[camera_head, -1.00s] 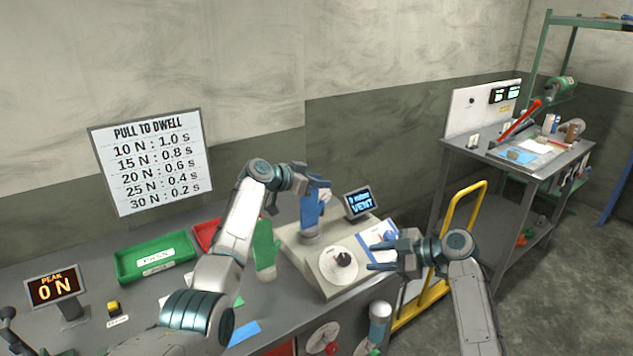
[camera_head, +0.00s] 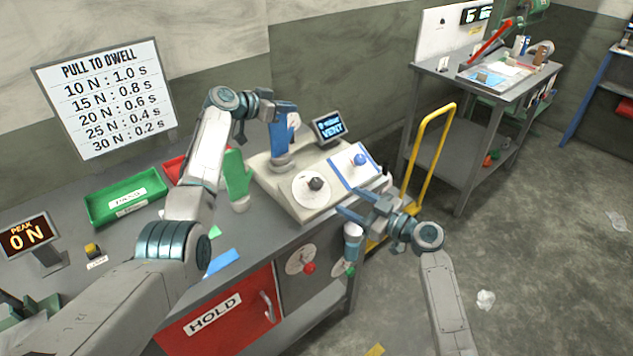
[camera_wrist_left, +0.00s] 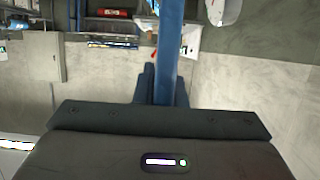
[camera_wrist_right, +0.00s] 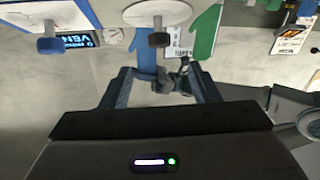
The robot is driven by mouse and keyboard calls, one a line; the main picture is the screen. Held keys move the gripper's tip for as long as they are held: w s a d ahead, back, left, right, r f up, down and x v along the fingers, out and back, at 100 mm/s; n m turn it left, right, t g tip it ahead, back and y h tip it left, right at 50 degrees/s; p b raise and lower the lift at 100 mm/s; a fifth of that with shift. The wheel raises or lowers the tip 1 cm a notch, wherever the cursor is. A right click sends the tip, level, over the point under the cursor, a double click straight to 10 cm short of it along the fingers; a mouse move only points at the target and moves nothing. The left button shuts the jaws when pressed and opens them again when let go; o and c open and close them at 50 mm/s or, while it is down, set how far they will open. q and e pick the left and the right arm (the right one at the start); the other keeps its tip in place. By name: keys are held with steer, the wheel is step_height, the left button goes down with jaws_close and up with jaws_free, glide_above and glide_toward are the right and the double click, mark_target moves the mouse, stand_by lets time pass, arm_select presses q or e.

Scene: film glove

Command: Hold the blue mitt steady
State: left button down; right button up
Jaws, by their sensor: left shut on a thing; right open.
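The blue mitt (camera_head: 283,132) stands upright on a grey base on the console in the head view. My left gripper (camera_head: 272,107) is shut on it near its upper part. In the left wrist view the mitt shows as a blue strip (camera_wrist_left: 169,45) between the closed fingers (camera_wrist_left: 160,84). My right gripper (camera_head: 350,203) is open and empty in front of the console's right side, apart from the mitt. Its spread fingers also show in the right wrist view (camera_wrist_right: 162,84).
The console (camera_head: 287,203) has a dial (camera_head: 315,184), a blue knob (camera_head: 360,160) and a small screen reading VENT (camera_head: 329,128). A green mitt (camera_head: 236,176) stands left of it. A green tray (camera_head: 126,198) lies further left. A yellow rail (camera_head: 427,155) rises at the right.

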mark_target(320, 185)
steer(key=x, duration=1.1)
steer(key=shift+w+a, duration=0.25)
steer(key=shift+w, duration=0.05)
steer(key=shift+c, duration=0.3)
